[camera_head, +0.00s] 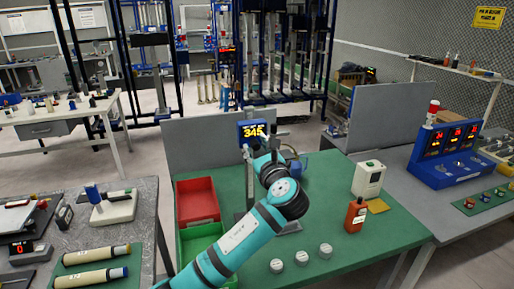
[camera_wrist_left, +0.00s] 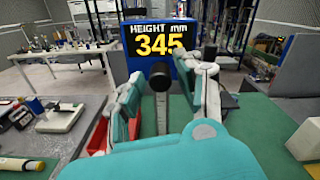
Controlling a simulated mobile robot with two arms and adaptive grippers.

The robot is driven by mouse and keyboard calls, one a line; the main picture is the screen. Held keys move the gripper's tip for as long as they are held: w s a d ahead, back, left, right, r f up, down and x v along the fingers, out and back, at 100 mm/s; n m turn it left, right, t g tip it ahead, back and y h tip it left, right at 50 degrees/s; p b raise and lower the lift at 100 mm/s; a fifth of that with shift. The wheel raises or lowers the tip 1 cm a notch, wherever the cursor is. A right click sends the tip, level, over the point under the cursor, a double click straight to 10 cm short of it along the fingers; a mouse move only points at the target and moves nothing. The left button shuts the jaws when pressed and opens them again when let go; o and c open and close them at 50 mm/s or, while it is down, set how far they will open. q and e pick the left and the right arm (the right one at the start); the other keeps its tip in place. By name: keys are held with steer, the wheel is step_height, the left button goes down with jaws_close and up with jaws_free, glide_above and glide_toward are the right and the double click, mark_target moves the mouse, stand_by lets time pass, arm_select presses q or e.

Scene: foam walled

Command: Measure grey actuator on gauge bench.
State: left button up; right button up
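The gauge display (camera_head: 253,131) reads 345 and stands at the back of the green bench (camera_head: 330,185). In the left wrist view the display (camera_wrist_left: 155,42) reads "HEIGHT mm 345". My left gripper (camera_head: 264,145) is in front of the display. In the wrist view the gripper (camera_wrist_left: 164,95) has its fingers apart, one each side of a thin grey upright with a dark round end (camera_wrist_left: 159,76). I cannot tell whether this is the grey actuator or part of the gauge. No contact with the fingers shows. My arm hides much of the gauge. My right gripper is not in view.
Red (camera_head: 197,200) and green (camera_head: 200,239) trays lie left of my arm. A red bottle (camera_head: 355,215), a white box (camera_head: 368,179) and white discs (camera_head: 302,258) are right of it. Two cream cylinders (camera_head: 92,254) lie on the left bench. A grey panel (camera_head: 386,118) stands behind.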

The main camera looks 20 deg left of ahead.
arm_select(q)
jaws_close()
step_height(320, 180, down, 7)
steer(key=b, duration=0.1)
steer(key=shift+f, duration=0.15)
steer(key=shift+o, duration=1.5)
jaws_free()
steer(key=v, duration=1.2)
